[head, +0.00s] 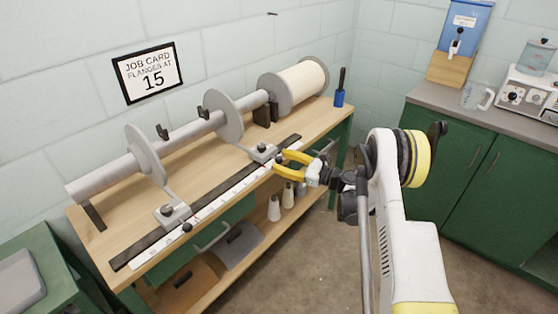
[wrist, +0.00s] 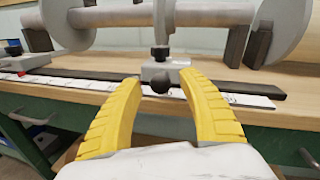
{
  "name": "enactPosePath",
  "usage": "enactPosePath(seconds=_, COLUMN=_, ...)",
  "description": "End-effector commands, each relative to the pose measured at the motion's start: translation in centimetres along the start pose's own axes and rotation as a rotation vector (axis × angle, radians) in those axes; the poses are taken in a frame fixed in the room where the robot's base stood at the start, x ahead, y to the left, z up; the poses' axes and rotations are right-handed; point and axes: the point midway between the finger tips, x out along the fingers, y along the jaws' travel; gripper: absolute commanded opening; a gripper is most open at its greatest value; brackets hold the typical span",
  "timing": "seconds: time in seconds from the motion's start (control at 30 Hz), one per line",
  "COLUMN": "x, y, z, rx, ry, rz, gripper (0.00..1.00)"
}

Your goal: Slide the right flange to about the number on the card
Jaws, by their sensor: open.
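The job card (head: 150,73) on the wall reads "FLANGES AT 15". The right flange (head: 224,115) is a grey disc around the long beam, joined by a bent arm to a carriage (head: 262,152) on the bench's front rail. The left flange (head: 145,155) has its own carriage (head: 172,213). My gripper (head: 278,162) is open at the right carriage. In the wrist view, the carriage's dark round knob (wrist: 160,84) appears between the open yellow fingers, with no visible finger contact. A white scale (head: 222,197) runs along the bench front; its numbers are too small to read.
A white roll (head: 302,82) sits at the beam's right end, beside a blue pot (head: 339,97). White cones (head: 274,209) stand on the lower shelf. A green counter (head: 440,165) stands at right. Open floor lies in front of the bench.

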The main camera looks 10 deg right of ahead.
Motion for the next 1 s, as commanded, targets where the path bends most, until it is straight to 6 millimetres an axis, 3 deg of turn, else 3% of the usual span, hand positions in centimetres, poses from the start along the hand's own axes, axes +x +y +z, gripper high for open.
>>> enactPosePath(seconds=0.3, x=-7.0, y=-0.1, z=0.0, rx=0.0, ry=0.001, rz=-0.005, gripper=0.48)
enactPosePath(seconds=0.5, x=-10.1, y=-0.1, z=0.0, rx=0.0, ry=0.001, rz=-0.003, gripper=0.48)
enactPosePath(seconds=1.0, x=-10.9, y=-0.1, z=0.0, rx=0.0, ry=0.0, rz=-0.001, gripper=0.48)
